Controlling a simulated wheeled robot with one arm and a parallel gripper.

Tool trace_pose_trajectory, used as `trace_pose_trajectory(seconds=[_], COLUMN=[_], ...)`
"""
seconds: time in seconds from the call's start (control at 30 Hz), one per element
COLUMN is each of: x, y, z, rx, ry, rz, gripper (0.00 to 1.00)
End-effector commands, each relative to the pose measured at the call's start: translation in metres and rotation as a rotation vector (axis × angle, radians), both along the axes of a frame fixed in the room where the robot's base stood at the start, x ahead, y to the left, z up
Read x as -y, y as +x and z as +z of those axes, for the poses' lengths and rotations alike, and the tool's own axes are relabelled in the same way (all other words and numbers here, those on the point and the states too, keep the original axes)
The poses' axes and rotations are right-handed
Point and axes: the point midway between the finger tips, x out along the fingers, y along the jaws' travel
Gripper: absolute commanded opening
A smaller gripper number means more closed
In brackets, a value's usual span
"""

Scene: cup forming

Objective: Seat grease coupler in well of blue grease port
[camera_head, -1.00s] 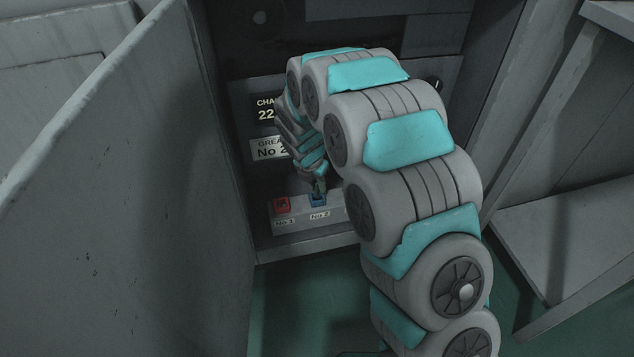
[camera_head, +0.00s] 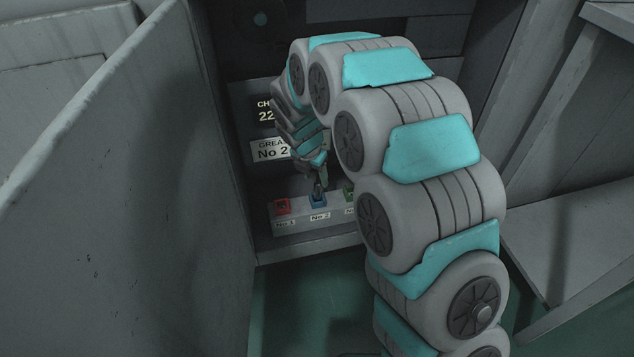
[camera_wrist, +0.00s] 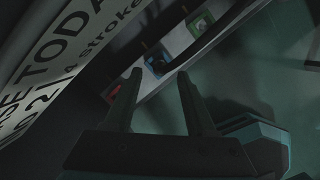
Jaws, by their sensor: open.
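The blue grease port (camera_head: 318,202), labelled No 2, is on a pale ledge between a red and a green port. It also shows in the wrist view (camera_wrist: 150,60). A small dark piece (camera_wrist: 159,67), apparently the grease coupler, shows in the blue port's well in the wrist view; how deep it sits I cannot tell. My gripper (camera_head: 320,182) is just above the blue port. In the wrist view my gripper (camera_wrist: 158,78) has its two fingers apart with nothing held between them, the blue port showing beyond the gap.
A red port (camera_head: 282,206) is left of the blue one and a green port (camera_head: 349,193) right of it. Label plates (camera_head: 270,150) are on the panel behind. A tall grey panel (camera_head: 120,180) stands close on the left. Green floor lies below the ledge.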

Motion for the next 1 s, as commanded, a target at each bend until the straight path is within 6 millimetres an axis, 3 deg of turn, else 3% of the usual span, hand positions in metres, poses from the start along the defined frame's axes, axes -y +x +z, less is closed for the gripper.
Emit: trace_pose_trajectory(seconds=[0.2,0.3,0.67,0.83,1.0], x=[-0.007,-0.008,-0.005,0.030,0.081], y=[-0.011,-0.015,-0.021,-0.050,-0.106], z=[0.048,0.061,0.074,0.093,0.120], rx=[0.005,0.001,-0.002,-0.010,-0.015], ry=[0.003,-0.001,0.005,0.050,0.119], rz=[0.002,0.001,-0.029,-0.271,-0.703], gripper=[0.56,0.56,0.56,0.56,0.56])
